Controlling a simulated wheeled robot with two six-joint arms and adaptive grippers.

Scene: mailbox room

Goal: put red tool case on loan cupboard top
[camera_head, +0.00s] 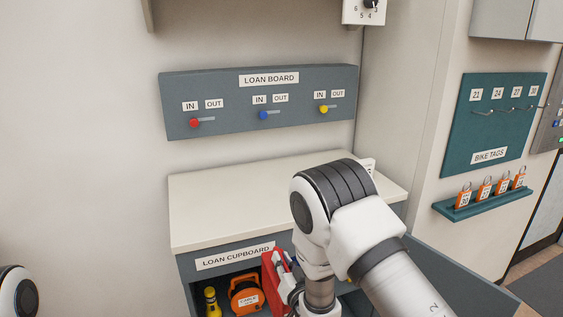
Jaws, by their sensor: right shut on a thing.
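The red tool case (270,277) is at the front of the open loan cupboard (225,258), partly hidden by my right arm. My right gripper (287,281) is shut on the red tool case, with its fingers largely hidden behind my wrist. I cannot tell whether the case touches the shelf. The cupboard's cream top (255,204) is above and behind the case, and its visible left and middle parts are bare. My left gripper is not in view; only a part of my left arm shows at the lower left edge.
An orange cable reel (245,297) and a yellow item (212,302) stand inside the cupboard. Its open door (455,280) extends right. A small white item (368,165) is at the top's back right. The loan board (260,97) hangs above; bike tags (490,188) are at right.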

